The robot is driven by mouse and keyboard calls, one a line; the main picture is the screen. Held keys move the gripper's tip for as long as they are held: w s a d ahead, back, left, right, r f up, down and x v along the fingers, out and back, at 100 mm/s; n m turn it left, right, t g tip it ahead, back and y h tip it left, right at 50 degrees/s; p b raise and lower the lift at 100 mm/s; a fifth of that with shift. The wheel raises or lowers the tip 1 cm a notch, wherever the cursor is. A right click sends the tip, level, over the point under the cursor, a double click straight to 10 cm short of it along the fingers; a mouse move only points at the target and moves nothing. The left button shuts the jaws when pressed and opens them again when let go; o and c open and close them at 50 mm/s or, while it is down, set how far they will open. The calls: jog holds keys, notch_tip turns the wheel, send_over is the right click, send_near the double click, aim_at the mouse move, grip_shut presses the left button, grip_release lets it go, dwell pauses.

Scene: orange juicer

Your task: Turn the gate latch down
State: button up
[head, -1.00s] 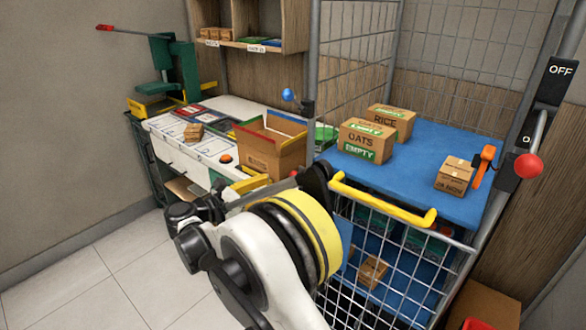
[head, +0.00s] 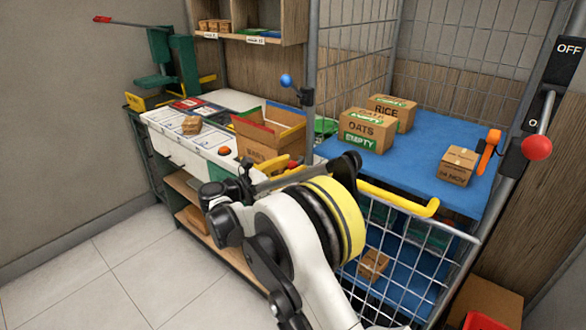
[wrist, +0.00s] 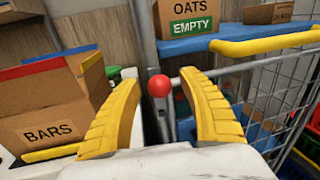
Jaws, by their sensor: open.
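A red ball knob (wrist: 159,86), apparently that of the gate latch, shows in the wrist view beside a grey post. My gripper (wrist: 156,80) is open, with one yellow finger on each side of the knob in the picture. I cannot tell whether the knob lies between the fingers in depth or just beyond them; no contact shows. The wire gate (head: 400,265) has a yellow handle bar (head: 398,198), which also shows at the right of the wrist view (wrist: 265,43). In the head view my arm hides most of the latch area, and my gripper (head: 280,172) is partly hidden.
A BARS carton (head: 262,150) stands on the workbench, close to my left finger in the wrist view. A blue shelf (head: 425,150) behind the gate holds cartons. A blue knob (head: 286,81) and a red-knobbed lever (head: 537,148) stand nearby. Floor is clear at left.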

grip_shut()
